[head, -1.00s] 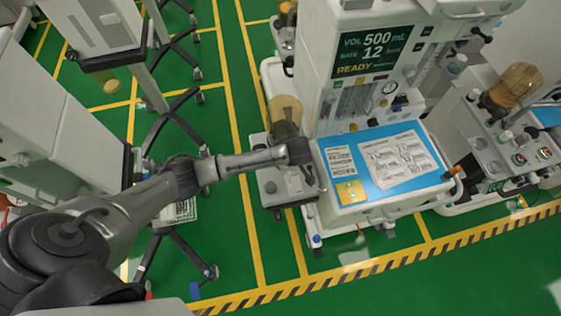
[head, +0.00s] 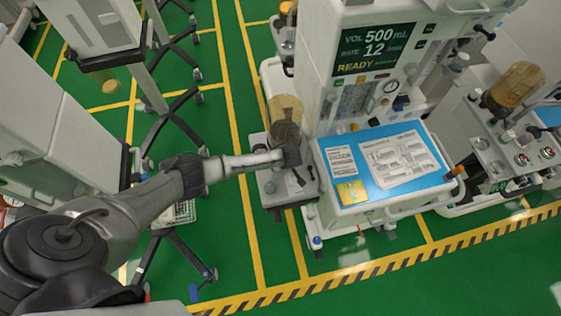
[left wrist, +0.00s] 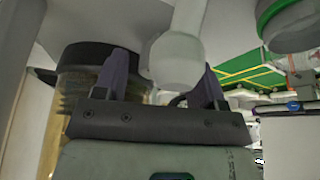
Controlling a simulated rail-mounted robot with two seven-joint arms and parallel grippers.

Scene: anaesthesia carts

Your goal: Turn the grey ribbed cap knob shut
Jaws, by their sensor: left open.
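My left gripper (head: 298,172) is at the side unit left of the anaesthesia cart, just in front of its amber canister (head: 285,112). In the left wrist view its two dark fingers (left wrist: 163,82) are spread apart. A pale, smooth, rounded part (left wrist: 180,58) shows between and beyond the fingers; contact cannot be told. The canister's black lid (left wrist: 85,54) is behind the left finger. A grey round part with a green ring (left wrist: 292,22) is at the upper right. I cannot clearly identify the grey ribbed cap knob in either view. My right gripper is not shown.
The cart's blue worktop (head: 375,165) with papers and a yellow pad (head: 351,192) is close on the gripper's right. A second cart (head: 520,140) stands further right. Green floor (head: 225,230) is open below my forearm, with wheeled stand legs (head: 172,262) nearby.

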